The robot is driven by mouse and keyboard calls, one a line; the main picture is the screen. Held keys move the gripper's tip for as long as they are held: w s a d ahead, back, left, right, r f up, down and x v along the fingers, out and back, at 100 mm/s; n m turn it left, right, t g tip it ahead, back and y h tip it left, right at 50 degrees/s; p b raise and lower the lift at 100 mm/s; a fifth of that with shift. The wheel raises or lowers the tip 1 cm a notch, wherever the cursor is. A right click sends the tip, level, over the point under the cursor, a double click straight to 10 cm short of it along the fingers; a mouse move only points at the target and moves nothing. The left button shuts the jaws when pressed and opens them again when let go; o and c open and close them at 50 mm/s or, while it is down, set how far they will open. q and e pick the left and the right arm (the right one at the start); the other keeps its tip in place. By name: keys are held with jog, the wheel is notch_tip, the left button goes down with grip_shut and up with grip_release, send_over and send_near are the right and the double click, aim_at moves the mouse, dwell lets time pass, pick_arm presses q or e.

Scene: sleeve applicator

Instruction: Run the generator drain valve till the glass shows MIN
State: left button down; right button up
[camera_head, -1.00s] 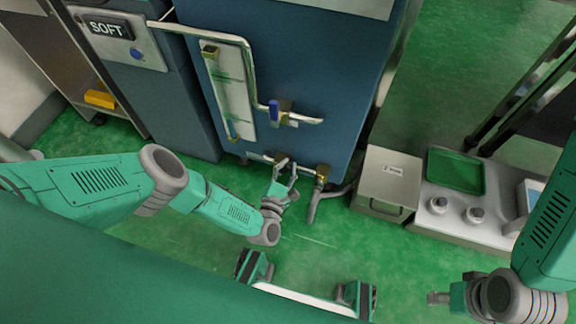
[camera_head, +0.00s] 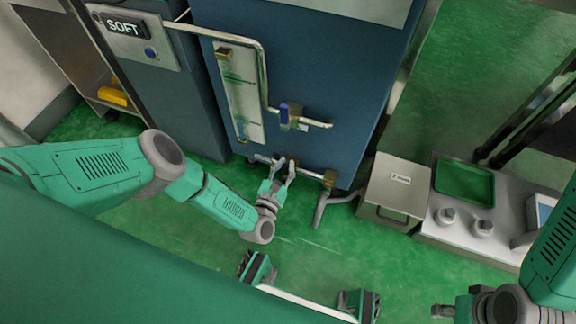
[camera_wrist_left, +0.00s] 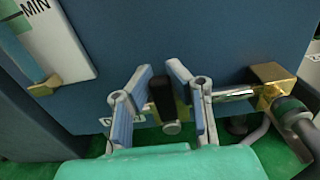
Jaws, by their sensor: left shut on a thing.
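The blue generator cabinet (camera_head: 345,80) carries a pale gauge panel (camera_head: 236,92) with an upright sight glass. The panel's lower end shows at the upper left of the left wrist view, with a MIN label (camera_wrist_left: 37,9); I cannot read the liquid level. The drain valve has a dark handle (camera_wrist_left: 162,92) on a low metal pipe with a brass fitting (camera_wrist_left: 268,80). My left gripper (camera_head: 281,167) is at this pipe; in the left wrist view its fingers (camera_wrist_left: 166,108) are shut on either side of the handle. My right gripper (camera_head: 442,311) is at the lower right, away from the valve.
A blue-handled valve (camera_head: 290,114) sits higher on the cabinet. A SOFT display (camera_head: 124,27) is at upper left. A grey box (camera_head: 392,190) and a counter with a green tray (camera_head: 464,183) stand at right. A drain pipe (camera_head: 322,208) bends down near my left gripper.

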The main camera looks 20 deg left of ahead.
pick_arm(q)
jog(key=shift+s+f, duration=0.1)
jog(key=shift+s, duration=0.05)
jog(key=c, duration=1.4)
grip_release()
jog(key=shift+c, duration=0.2)
jog(key=shift+r, duration=0.2)
jog(key=shift+a+r, duration=0.1)
jog(key=shift+r, duration=0.2)
notch_tip(320, 180, up, 9)
